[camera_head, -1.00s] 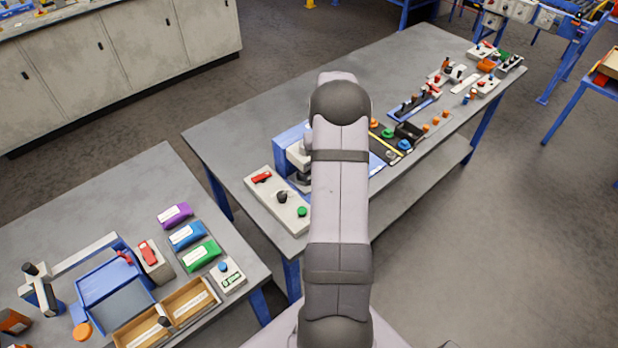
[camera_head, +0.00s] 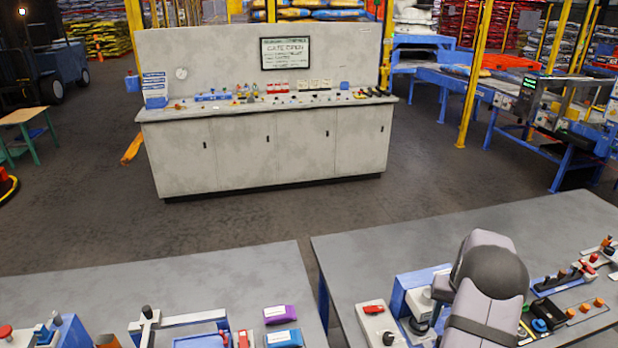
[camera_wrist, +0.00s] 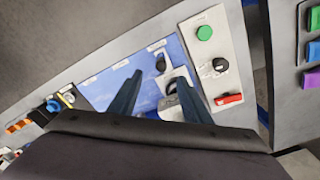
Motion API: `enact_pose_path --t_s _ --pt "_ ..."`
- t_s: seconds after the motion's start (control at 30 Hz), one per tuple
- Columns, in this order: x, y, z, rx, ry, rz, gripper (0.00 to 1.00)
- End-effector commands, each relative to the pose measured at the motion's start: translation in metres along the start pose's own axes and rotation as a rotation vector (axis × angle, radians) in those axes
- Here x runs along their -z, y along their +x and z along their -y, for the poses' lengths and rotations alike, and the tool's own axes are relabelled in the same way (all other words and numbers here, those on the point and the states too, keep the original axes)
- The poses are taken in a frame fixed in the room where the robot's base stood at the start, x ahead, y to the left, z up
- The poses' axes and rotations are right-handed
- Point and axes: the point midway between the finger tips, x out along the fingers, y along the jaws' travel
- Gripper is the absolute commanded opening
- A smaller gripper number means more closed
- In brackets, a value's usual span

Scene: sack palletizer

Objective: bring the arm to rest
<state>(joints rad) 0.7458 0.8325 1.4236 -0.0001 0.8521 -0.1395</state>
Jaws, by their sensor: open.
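My gripper (camera_wrist: 158,78) is open in the wrist view, its two dark fingers apart with nothing held between them. It hangs over a blue-based device (camera_wrist: 112,72) on the right grey table (camera_head: 400,238). A grey and black part of that device shows between and behind the fingers; I cannot tell whether a finger touches it. In the head view my arm (camera_head: 485,285) reaches over this table, and the gripper is hidden behind it. The blue device (camera_head: 405,295) shows partly at the arm's left.
A control box (camera_head: 378,325) with a red switch, black knob and green button stands beside the device. Small parts (camera_head: 560,290) lie to the right. The left table (camera_head: 150,285) holds purple and blue packs. A grey cabinet (camera_head: 265,155) stands behind, across open floor.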

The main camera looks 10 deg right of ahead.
Motion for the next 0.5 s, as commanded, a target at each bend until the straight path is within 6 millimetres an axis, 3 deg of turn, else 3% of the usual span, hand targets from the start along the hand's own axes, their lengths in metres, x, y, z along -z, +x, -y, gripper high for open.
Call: enact_pose_path --t_s 0.13,0.23,0.37,0.5 --pt "-0.059 0.036 0.008 0.013 0.053 0.118 0.44" --pt "-0.111 0.049 0.015 0.020 0.083 0.205 0.44" --pt "-0.170 0.038 0.033 0.019 0.087 0.275 0.44" --pt "-0.228 0.013 0.064 0.008 0.016 0.313 0.44"
